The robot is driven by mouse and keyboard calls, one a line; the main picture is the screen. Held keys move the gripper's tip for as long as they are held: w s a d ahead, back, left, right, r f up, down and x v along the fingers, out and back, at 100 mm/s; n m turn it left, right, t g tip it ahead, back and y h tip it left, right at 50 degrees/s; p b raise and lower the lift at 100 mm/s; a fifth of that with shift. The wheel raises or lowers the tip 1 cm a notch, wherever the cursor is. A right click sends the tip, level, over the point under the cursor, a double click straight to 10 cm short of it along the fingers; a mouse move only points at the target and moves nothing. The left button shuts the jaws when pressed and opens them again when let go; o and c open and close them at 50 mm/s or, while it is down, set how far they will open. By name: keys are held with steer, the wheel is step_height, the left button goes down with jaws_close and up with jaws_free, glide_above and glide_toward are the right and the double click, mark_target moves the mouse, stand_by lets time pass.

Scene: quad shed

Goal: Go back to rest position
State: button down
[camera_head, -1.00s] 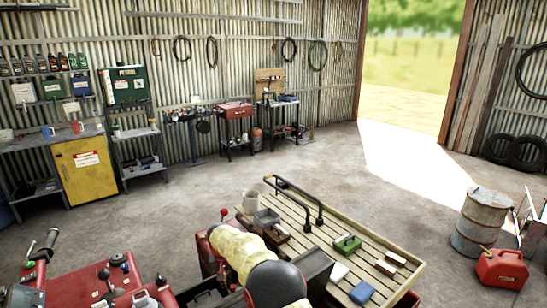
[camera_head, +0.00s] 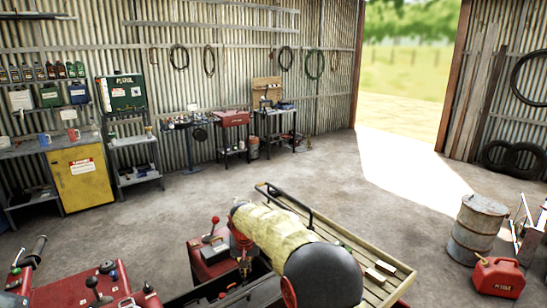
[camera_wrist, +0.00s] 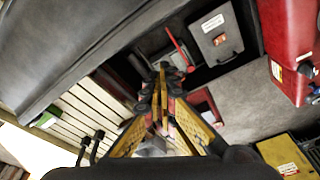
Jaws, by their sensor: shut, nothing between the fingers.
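My gripper (camera_wrist: 163,72) shows in the wrist view, its black and yellow fingers together with nothing between them. It points down over a dark compartment with a grey box (camera_wrist: 215,35) and a red lever (camera_wrist: 178,45). In the head view, my arm with its yellow cover reaches across the lower middle. It hides much of the slatted wooden rack (camera_head: 345,238) and what lies on it.
Red machine parts (camera_head: 85,287) with a handlebar stand at the lower left. A rusty barrel (camera_head: 477,228) and a red fuel can (camera_head: 498,277) stand at the right. Benches and a yellow cabinet (camera_head: 82,178) line the back wall. The concrete floor (camera_head: 170,225) between is clear.

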steer(key=s+d+r+t, duration=0.1)
steer(key=s+d+r, duration=0.9)
steer(key=d+r, duration=0.3)
steer(key=s+d+r+t, duration=0.1)
steer(key=s+d+r, duration=0.3)
steer(key=s, duration=0.3)
steer(key=s+d+r, duration=0.4)
steer(key=s, duration=0.3)
steer(key=s+d+f+m+t, duration=0.15)
steer(key=s+d, duration=0.25)
steer(key=s, duration=0.6)
steer(key=s+d+f, duration=0.2)
steer(key=s+d, duration=0.2)
steer(key=s, duration=0.6)
step_height(320, 180, down, 10)
steer(key=b, duration=1)
steer(key=shift+s+a+f, duration=0.2)
steer(key=shift+s, duration=0.05)
